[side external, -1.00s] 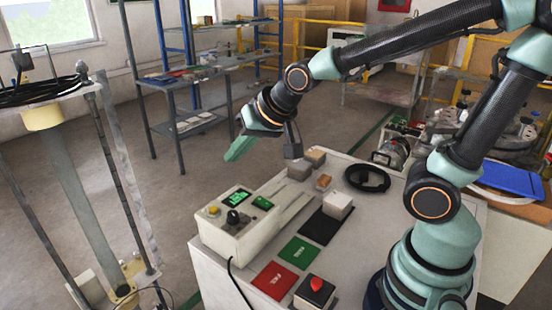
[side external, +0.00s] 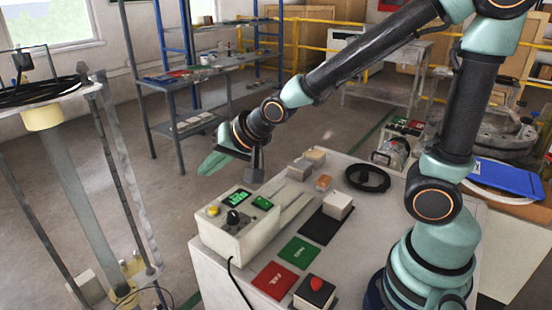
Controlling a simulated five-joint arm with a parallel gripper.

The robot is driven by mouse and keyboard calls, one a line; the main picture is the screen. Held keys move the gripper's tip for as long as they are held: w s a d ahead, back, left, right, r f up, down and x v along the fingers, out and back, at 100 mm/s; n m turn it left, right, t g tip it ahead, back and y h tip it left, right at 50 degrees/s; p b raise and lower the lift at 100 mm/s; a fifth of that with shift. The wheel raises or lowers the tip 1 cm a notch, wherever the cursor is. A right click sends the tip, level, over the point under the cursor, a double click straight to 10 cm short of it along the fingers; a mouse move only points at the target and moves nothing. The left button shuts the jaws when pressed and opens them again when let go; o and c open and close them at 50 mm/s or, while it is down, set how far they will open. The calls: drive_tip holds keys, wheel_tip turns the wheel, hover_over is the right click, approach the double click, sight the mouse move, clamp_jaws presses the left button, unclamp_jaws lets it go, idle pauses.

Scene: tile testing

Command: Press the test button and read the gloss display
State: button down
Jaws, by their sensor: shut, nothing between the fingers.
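The display digits are too small to read surely. A red button (side external: 316,284) sits on a box at the bench's near edge. I cannot tell which button is the test one. My gripper (side external: 209,163) is shut and empty, in the air above and behind the tester, touching nothing.
A pale tile block (side external: 338,204) rests on a black mat (side external: 322,228). A green mat (side external: 299,251) and red mat (side external: 273,280) lie in front. Small blocks (side external: 313,157) and a black ring (side external: 367,177) are farther back. A tall rod frame (side external: 112,170) stands at left.

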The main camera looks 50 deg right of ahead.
drive_tip(key=shift+f, duration=3.75)
drive_tip(key=shift+f, duration=0.1)
drive_tip(key=shift+d+f, duration=0.15)
drive_tip(key=shift+f, duration=0.15)
drive_tip(key=shift+f, duration=0.45)
drive_tip(key=shift+r, duration=0.85)
drive_tip(key=shift+r, duration=0.1)
wheel_tip(320, 180, up, 5)
drive_tip(key=shift+f, duration=0.1)
